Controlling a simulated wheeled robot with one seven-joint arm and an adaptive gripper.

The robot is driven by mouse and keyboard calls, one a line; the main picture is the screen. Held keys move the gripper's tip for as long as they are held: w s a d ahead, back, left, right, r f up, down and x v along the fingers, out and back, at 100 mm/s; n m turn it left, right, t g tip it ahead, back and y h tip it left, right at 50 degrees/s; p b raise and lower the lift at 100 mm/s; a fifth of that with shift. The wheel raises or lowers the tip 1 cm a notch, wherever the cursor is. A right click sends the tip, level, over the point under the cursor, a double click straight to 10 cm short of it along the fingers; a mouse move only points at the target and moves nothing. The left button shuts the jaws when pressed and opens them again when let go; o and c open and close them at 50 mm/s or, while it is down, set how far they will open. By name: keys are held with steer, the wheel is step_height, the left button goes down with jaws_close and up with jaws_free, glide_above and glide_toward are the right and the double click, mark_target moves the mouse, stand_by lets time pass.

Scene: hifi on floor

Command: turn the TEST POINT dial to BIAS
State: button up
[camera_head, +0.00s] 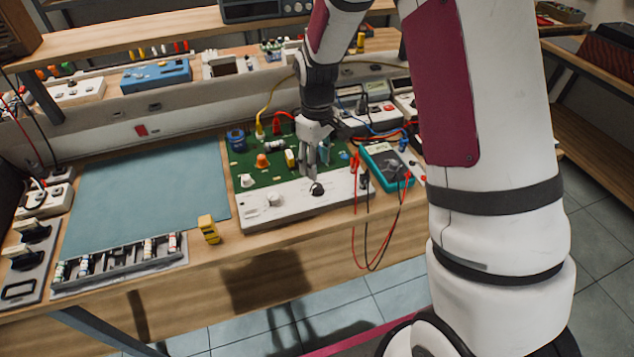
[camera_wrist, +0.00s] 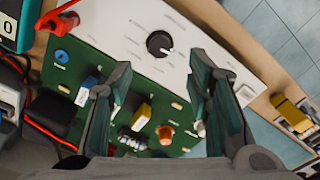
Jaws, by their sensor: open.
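The black dial (camera_head: 317,188) sits on the white front panel (camera_head: 290,204) of a green circuit board. It also shows in the wrist view (camera_wrist: 160,44), with a light pointer mark toward the right. The lettering around it is too small to read. My gripper (camera_head: 309,172) is above the board and panel, pointing down, close to the dial in the head view. In the wrist view my gripper (camera_wrist: 158,66) is open with nothing between its fingers. The dial lies just beyond the gap between the fingertips, apart from both. A pale knob (camera_head: 273,199) is on the panel left of the dial.
The green board (camera_head: 240,162) carries several raised coloured parts. A teal multimeter (camera_head: 386,165) with red and black leads stands at the right. A yellow block (camera_head: 208,229) stands left of the panel. A blue-green mat (camera_head: 150,195) farther left is clear.

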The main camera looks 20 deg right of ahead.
mark_target(317, 186)
step_height(317, 186, down, 8)
steer(key=shift+r, duration=0.1)
stand_by(0.4)
jaws_close()
